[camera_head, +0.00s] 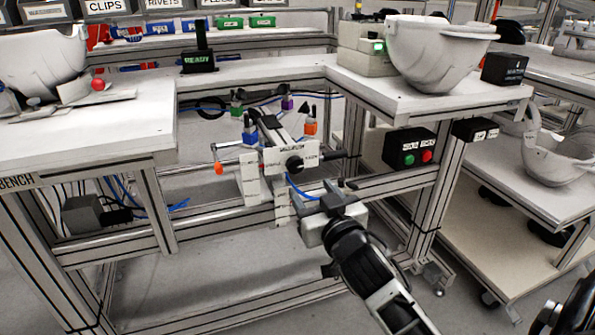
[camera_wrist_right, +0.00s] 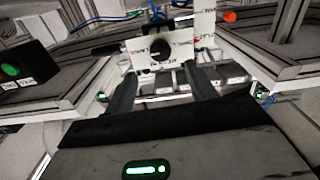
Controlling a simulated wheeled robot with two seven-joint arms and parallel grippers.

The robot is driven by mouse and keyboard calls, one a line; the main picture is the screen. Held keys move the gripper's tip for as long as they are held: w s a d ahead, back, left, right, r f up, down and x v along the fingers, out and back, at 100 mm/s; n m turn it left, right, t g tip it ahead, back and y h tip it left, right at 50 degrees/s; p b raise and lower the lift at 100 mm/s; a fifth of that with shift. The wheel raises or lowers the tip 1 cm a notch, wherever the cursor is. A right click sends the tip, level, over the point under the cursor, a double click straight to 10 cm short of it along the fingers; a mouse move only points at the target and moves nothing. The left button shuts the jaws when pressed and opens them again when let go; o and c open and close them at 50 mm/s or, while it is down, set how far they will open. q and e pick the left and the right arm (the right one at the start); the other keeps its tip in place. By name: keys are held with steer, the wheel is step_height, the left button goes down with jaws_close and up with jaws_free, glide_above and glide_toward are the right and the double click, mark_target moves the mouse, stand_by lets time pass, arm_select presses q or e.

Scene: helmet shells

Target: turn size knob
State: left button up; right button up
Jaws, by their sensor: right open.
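The size knob (camera_head: 294,163) is a small round black knob on a white labelled plate (camera_head: 308,153), part of a fixture between the two bench tops. My right gripper (camera_head: 328,198) is in front of the plate, below and slightly right of the knob. In the right wrist view the knob (camera_wrist_right: 160,50) shows face-on on its plate (camera_wrist_right: 179,38), near the top centre. The two fingers of my right gripper (camera_wrist_right: 162,82) are open, apart from each other, with nothing between them. The knob appears beyond the fingertips. The plate's lettering is too small to read surely. My left gripper is not in view.
Helmet shells stand on the left bench (camera_head: 40,62) and right bench (camera_head: 440,48). A black box with green and red buttons (camera_head: 408,149) hangs under the right bench. An orange-tipped lever (camera_head: 219,168) and blue cables are near the fixture. Bench frame rails surround it.

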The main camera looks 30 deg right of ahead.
mark_target(297, 168)
steer(key=x, duration=0.9)
steer(key=shift+w+d+b, duration=0.1)
steer(key=shift+w+b, duration=0.05)
steer(key=shift+b, duration=0.15)
steer(key=c, duration=1)
